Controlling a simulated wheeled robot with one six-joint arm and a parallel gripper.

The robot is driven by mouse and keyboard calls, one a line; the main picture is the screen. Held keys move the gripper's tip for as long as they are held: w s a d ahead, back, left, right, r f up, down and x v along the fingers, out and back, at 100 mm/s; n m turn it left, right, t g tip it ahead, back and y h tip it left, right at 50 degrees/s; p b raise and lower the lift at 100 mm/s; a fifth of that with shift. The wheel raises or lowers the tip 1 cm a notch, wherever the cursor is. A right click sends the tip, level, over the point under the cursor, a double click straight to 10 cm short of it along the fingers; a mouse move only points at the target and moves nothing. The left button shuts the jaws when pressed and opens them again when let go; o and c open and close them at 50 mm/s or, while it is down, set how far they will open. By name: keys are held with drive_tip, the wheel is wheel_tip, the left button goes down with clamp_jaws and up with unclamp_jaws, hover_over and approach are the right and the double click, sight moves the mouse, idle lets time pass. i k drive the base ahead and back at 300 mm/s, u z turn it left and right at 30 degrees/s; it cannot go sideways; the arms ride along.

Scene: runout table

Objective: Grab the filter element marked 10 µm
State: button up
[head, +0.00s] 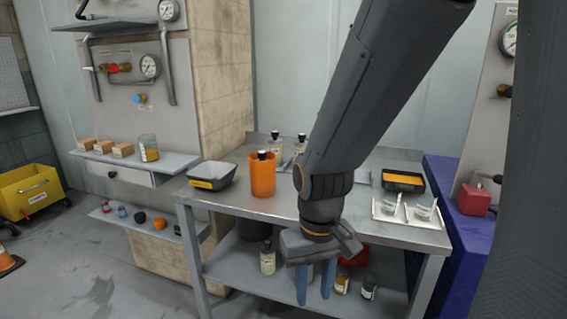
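I cannot make out a filter element marked 10 µm; the labels in the head view are too small to read. My gripper (315,290) hangs in front of the steel table (350,229), below the level of its top. Its two blue-grey fingers point down with a gap between them, and nothing shows in the gap. My arm hides part of the table top and what stands behind it.
The table top holds a grey bin (212,175), an orange container (262,175), a black tray (403,180) and a white tray (411,212) with jars. Bottles (267,258) stand on its lower shelf. Wall shelves (150,162) at left hold small boxes, a beaker and small coloured items.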

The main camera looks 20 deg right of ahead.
sight(275, 144)
drive_tip(key=k, duration=0.35)
drive_tip(key=u, duration=1.1)
drive_tip(key=i, duration=1.05)
drive_tip(key=z, duration=0.65)
